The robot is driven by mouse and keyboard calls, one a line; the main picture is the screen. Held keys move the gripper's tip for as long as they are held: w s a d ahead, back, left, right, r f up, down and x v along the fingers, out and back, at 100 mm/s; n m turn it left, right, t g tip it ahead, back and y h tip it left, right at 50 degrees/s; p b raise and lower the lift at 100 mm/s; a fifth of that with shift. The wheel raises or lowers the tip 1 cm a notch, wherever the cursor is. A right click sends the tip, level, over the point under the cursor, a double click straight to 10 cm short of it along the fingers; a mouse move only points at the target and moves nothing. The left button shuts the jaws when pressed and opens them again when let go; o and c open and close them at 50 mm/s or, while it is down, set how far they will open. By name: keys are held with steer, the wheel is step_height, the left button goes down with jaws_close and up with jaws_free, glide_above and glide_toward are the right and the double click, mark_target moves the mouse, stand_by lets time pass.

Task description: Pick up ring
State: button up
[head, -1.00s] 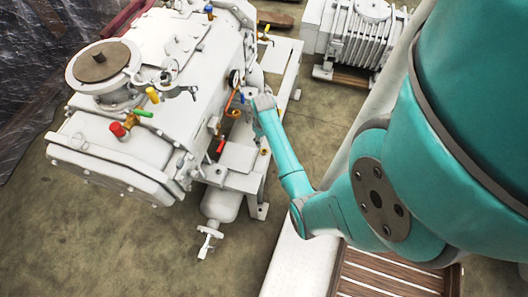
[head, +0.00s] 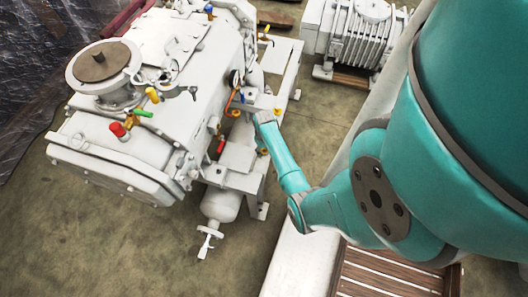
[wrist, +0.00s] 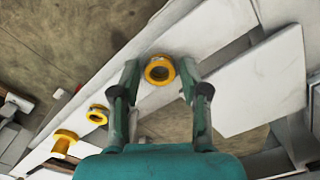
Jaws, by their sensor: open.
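A yellow ring (wrist: 159,70) lies on a pale beam in the wrist view, its hole facing the camera. My gripper (wrist: 158,78) is open, with one dark green fingertip at each side of this ring. The fingers look apart from it, and I cannot tell their height above it. A second yellow ring (wrist: 97,115) and a yellow flanged piece (wrist: 64,142) sit farther left along the beam. In the head view, small yellow parts show near my arm's end, one at its right (head: 277,112) and one below (head: 264,152). My fingers are not clear there.
A large white vacuum pump (head: 140,120) with coloured valve handles stands left of my arm. A ribbed white unit (head: 350,35) stands at the back right. A flat pale plate (wrist: 255,85) lies right of my gripper. The concrete floor (head: 95,225) is open at front left.

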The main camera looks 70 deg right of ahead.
steer(key=c, duration=0.6)
steer(key=shift+r, duration=0.1)
step_height(320, 180, up, 10)
steer(key=shift+f, duration=0.1)
